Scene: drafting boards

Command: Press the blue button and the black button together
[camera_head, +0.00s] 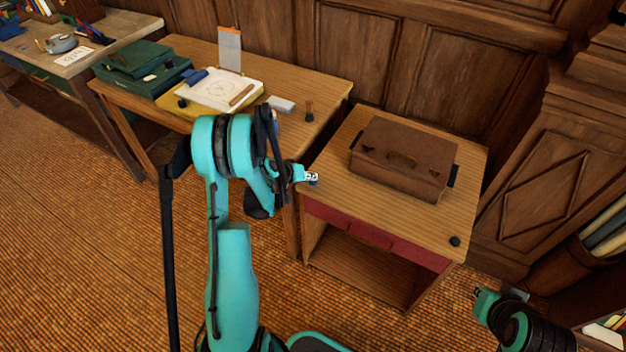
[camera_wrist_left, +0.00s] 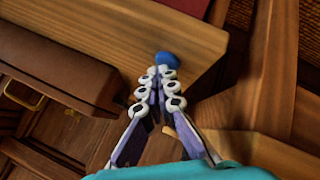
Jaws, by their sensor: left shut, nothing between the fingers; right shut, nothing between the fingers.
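The blue button (camera_wrist_left: 168,60) shows in the left wrist view on the wooden top of the small cabinet (camera_head: 335,160), near its corner. In the head view my left gripper (camera_head: 313,178) largely hides it. My left gripper is shut and empty, its fingertips (camera_wrist_left: 160,72) at or very close to the blue button; I cannot tell whether they touch. The black button (camera_head: 455,241) sits at the cabinet top's front right corner. My right gripper (camera_head: 478,292) is shut and empty, apart from the black button, below and right of it in the head view.
A brown case (camera_head: 404,158) stands on the cabinet top between the buttons. A red drawer front (camera_head: 375,237) lies below the top. A drafting table (camera_head: 320,88) with green boxes (camera_head: 143,68) and a drawing board (camera_head: 222,92) stands left. Wood panelling closes the back.

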